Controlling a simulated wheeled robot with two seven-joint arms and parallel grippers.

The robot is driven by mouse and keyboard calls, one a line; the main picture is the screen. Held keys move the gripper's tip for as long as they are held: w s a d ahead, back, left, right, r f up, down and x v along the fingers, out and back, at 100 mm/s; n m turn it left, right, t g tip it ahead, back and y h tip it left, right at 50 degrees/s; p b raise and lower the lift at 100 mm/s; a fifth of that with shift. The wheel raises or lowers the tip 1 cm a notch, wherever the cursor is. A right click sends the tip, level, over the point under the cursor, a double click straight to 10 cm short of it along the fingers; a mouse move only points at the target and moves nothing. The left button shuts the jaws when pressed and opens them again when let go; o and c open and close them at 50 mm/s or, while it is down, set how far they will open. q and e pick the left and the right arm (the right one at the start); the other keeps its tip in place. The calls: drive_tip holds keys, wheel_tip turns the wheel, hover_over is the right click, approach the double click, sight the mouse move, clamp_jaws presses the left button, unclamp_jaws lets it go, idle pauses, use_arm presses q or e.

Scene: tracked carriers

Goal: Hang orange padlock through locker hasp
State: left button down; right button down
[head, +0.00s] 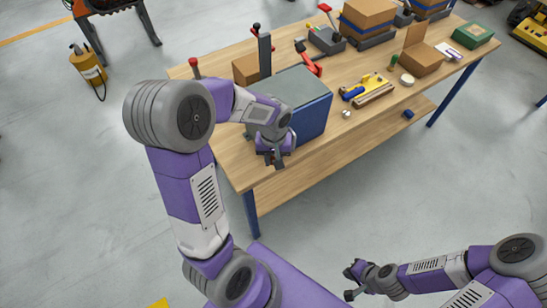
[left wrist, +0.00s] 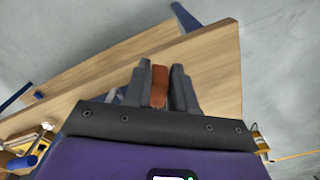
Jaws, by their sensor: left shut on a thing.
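The orange padlock (left wrist: 160,86) is between the two fingers of my left gripper (left wrist: 160,72) in the left wrist view. Only a brownish-orange face shows, and its shackle cannot be made out. In the head view my left gripper (head: 272,160) is just in front of the locker, a grey box with a blue door (head: 314,117), above the table's front edge. The padlock cannot be made out there. The hasp is not visible; my left arm and hand cover part of the locker front. My right gripper (head: 350,281) is open and empty, low over the floor, away from the table.
The wooden table (head: 226,150) has a lower shelf. A red clamp (head: 309,60) is by the locker's back. A yellow tool (head: 368,85), a tape roll (head: 407,79) and cardboard boxes (head: 422,58) lie to the right. The floor in front is clear.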

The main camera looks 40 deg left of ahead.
sight(274, 158)
use_arm(q)
drive_tip(key=shift+f+b, duration=0.55)
drive_tip(key=shift+f, duration=0.15)
drive_tip(key=c, duration=0.8)
unclamp_jaws()
drive_tip(key=shift+c, duration=0.2)
drive_tip(key=shift+r, duration=0.1)
wheel_tip(274, 158, up, 8)
drive_tip(key=shift+f+p, duration=0.25)
drive_tip(key=shift+p, duration=0.9)
